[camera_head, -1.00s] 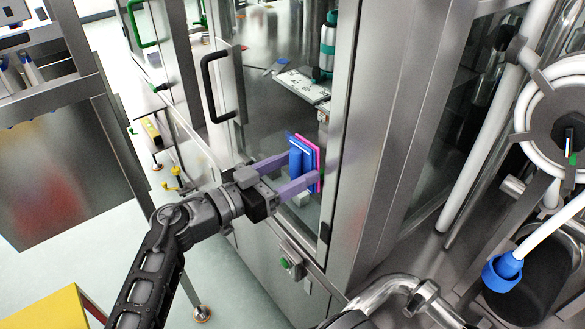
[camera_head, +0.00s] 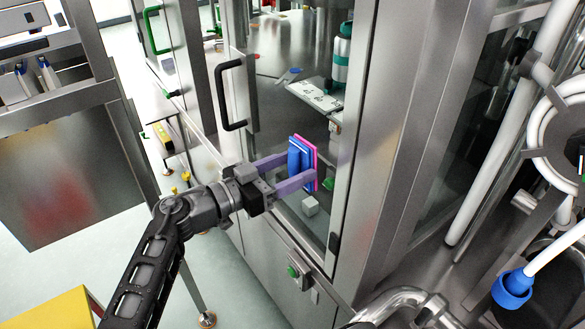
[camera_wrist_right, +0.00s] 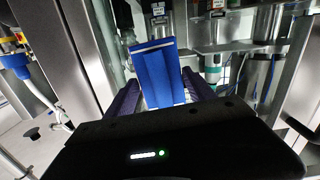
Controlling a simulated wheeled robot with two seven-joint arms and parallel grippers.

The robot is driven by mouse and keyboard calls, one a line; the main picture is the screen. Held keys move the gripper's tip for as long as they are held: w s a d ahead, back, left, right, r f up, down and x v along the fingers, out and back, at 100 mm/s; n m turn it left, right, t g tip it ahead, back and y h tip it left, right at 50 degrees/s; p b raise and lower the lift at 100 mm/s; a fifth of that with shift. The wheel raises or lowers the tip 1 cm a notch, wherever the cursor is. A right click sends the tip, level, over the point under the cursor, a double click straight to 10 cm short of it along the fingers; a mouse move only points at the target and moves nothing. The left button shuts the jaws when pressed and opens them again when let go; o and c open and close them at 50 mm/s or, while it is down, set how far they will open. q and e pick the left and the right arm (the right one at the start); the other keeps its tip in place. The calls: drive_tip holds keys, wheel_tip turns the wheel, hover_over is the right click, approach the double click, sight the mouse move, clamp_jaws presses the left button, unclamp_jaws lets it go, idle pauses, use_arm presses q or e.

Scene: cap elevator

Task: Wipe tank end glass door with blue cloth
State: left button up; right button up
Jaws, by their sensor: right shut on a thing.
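The blue cloth (camera_head: 297,162) is a folded upright pad with a pink edge facing the glass. My right gripper (camera_head: 296,168) is shut on it, its purple fingers on either side. The right wrist view shows the cloth (camera_wrist_right: 158,75) standing between the dark fingers. The glass door (camera_head: 268,115) is a steel-framed pane with a black handle (camera_head: 232,95) at its left. The cloth is in front of the lower right part of the pane. I cannot tell whether it touches the glass. My left gripper is not in view.
Behind the glass are a teal-and-silver bottle (camera_head: 341,58), a white plate (camera_head: 316,95) and a small pale cube (camera_head: 310,206). A thick steel post (camera_head: 385,140) stands right of the door. A green button (camera_head: 292,271) is below. A yellow block (camera_head: 55,310) is at bottom left.

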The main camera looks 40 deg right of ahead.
drive_tip(key=shift+w+d, duration=0.15)
drive_tip(key=shift+w, duration=0.85)
drive_tip(key=shift+w+d, duration=0.1)
drive_tip(key=shift+w, duration=0.9)
drive_tip(key=a+b, duration=0.1)
drive_tip(key=a, duration=0.5)
drive_tip(key=shift+w, duration=0.35)
drive_tip(key=shift+a, duration=0.1)
drive_tip(key=shift+w+a+b, duration=0.15)
drive_tip(key=shift+a+b, duration=0.15)
drive_tip(key=shift+a, duration=1.1)
